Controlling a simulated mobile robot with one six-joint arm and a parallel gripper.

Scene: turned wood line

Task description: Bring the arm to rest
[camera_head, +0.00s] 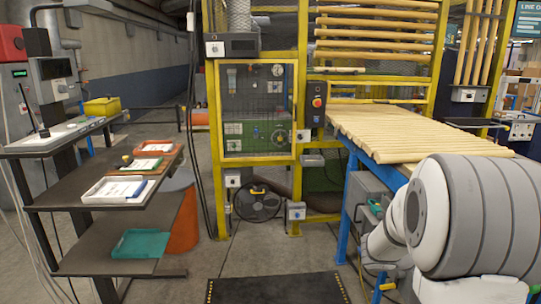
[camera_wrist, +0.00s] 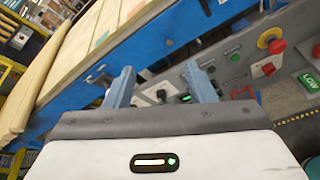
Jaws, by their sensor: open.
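My gripper (camera_wrist: 160,88) shows in the wrist view with its two blue-grey fingers apart and nothing between them. Behind the fingers is the side of a blue-framed machine with a control panel. In the head view, part of my white and grey arm (camera_head: 478,218) fills the lower right, in front of the table of turned wood. My gripper itself does not show in the head view.
A table of wooden rods (camera_head: 415,135) stands at the right. A yellow guarded machine (camera_head: 258,110) is in the middle. A dark shelf rack (camera_head: 60,197) with trays stands at the left. A black floor mat (camera_head: 278,289) lies in front, with clear floor around it. A red button (camera_wrist: 276,46) shows on the panel.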

